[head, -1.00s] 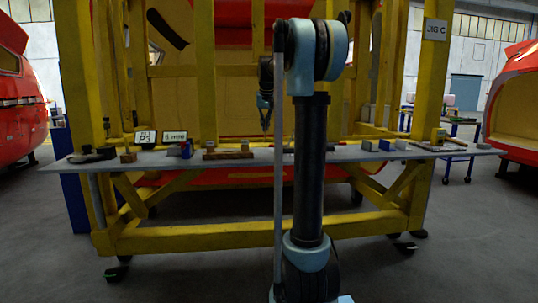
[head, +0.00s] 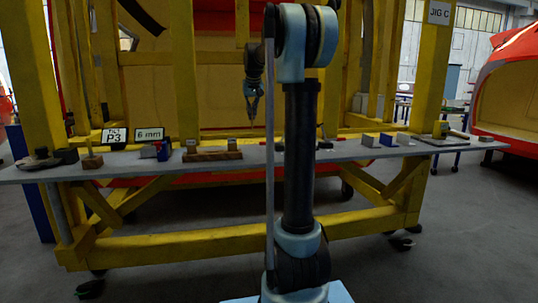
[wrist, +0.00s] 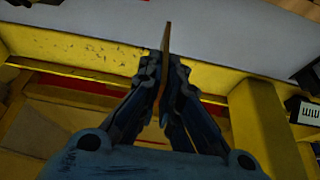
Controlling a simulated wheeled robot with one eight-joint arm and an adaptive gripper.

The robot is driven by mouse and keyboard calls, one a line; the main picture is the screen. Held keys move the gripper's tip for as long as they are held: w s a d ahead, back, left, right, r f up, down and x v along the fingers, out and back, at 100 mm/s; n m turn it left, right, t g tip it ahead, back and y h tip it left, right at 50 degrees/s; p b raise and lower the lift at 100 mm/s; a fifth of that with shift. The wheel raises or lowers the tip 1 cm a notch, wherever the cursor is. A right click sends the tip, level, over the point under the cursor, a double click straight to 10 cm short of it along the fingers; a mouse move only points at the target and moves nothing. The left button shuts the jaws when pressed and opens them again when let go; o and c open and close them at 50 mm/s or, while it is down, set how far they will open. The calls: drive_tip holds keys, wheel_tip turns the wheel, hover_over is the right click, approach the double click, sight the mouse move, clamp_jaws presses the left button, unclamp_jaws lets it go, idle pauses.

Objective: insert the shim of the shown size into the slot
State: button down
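My gripper (head: 253,112) hangs fingers down above the shelf, left of my arm column. In the wrist view its fingers (wrist: 164,75) are closed on a thin brown shim (wrist: 167,40), seen edge-on and sticking out past the fingertips. A card reading "6 mm" (head: 149,134) stands on the shelf beside a "P3" card (head: 115,137).
The grey shelf (head: 350,154) runs along a yellow jig frame (head: 180,80). Blue and grey blocks (head: 388,139) and a dark plate with a hammer-like tool (head: 440,139) are at right. Dark items (head: 40,159) and a wooden stand (head: 92,160) are at left. Yellow posts rise behind.

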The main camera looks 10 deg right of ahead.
drive_tip(key=shift+a, duration=0.4)
drive_tip(key=shift+f, duration=5)
drive_tip(key=shift+f, duration=0.1)
drive_tip(key=c, duration=1.8)
unclamp_jaws()
drive_tip(key=v, duration=1.2)
